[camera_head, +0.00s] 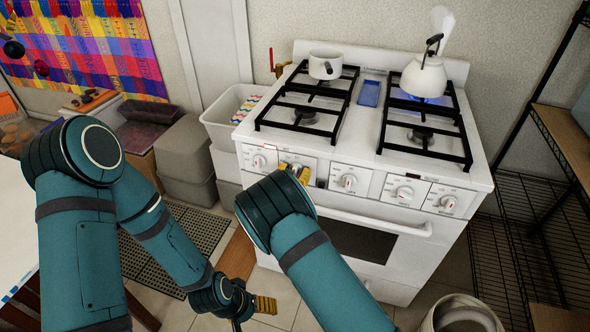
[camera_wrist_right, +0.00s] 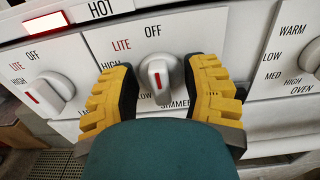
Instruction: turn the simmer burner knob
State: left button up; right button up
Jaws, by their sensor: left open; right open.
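The simmer burner knob (camera_wrist_right: 158,76) is white with a red mark and sits on a panel lettered LITE, OFF and, partly hidden, SIMMER. My right gripper (camera_wrist_right: 161,80) is open, with one yellow finger on each side of this knob; whether they touch it I cannot tell. In the head view my right gripper (camera_head: 295,169) is at the second knob position from the left on the white stove (camera_head: 330,163) front and mostly hides that knob. My left gripper (camera_head: 258,305) is open and empty, low in front of the stove's left side.
Other knobs flank it: a left knob (camera_head: 258,162), an oven knob (camera_head: 347,181) and two further right. A steaming white kettle (camera_head: 425,77) stands over a blue flame; a white pot (camera_head: 325,64) is at back left. The oven handle (camera_head: 375,219) juts out below.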

jog(key=shift+s+r, duration=0.1)
grip_shut()
jog(key=shift+n, duration=0.3)
jog(key=shift+r+n+p, duration=0.15)
jog(key=shift+n+p, duration=0.15)
jog(key=shift+n, duration=0.5)
jog(key=shift+w+n+p, duration=0.2)
jog(key=shift+n+p, duration=0.4)
jog(key=shift+n, duration=1.6)
grip_release()
